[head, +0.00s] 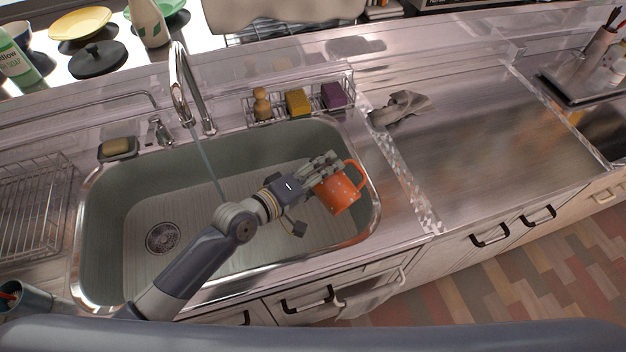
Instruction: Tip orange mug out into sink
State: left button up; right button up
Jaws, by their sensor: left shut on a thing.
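The orange mug (338,194) with pale speckles is over the right end of the sink (170,205) in the head view. My left gripper (325,170) is shut on the orange mug and holds it near the sink's right wall. The mug looks tilted, and its handle points up and to the right. Its inside is partly hidden, so I cannot tell what it contains. The sink has a round drain (163,238) at its left end. My right gripper is not in view.
A chrome faucet (184,90) runs a stream of water into the sink. A wire caddy with a yellow sponge (298,102) and a purple sponge (333,95) stands behind. A grey cloth (402,108) lies at right. A wire rack (35,205) stands left. The right counter is mostly clear.

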pick_arm(q)
jog(key=shift+w+a+r+n+b, duration=0.1)
jog(key=shift+w+a+n+b, duration=0.2)
jog(key=shift+w+a+n, duration=0.15)
dwell(0.5)
jog(key=shift+w+a+n+g+h+b, duration=0.15)
jog(key=shift+w+n+g+h+b, duration=0.25)
jog(key=shift+n, duration=0.35)
dwell(0.9)
jog(key=shift+s, duration=0.1)
